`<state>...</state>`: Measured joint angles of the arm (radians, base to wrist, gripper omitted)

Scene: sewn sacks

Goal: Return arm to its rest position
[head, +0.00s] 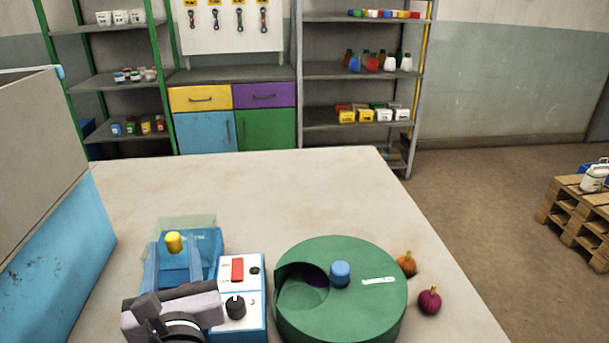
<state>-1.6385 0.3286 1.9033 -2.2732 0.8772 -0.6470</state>
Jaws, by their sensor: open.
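No gripper fingers show in the head view, so I cannot see where my gripper is. A dark grey and mauve part with a round black piece (175,312) shows at the bottom left; I cannot tell whether it belongs to my arm or to the machine behind it. That machine (190,245) is blue, with a yellow knob and a clear cover. A white control panel (252,273) with a red switch and black dial stands beside it. A green round drum (345,315) with a blue knob and an opening at its left sits to the right.
A small orange pinched-top item (406,263) and a purple one (429,300) lie right of the drum on the pale table (290,190). A tall grey and blue block (45,230) fills the left edge. The table's far half is clear. Shelves and a pallet (575,222) stand beyond.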

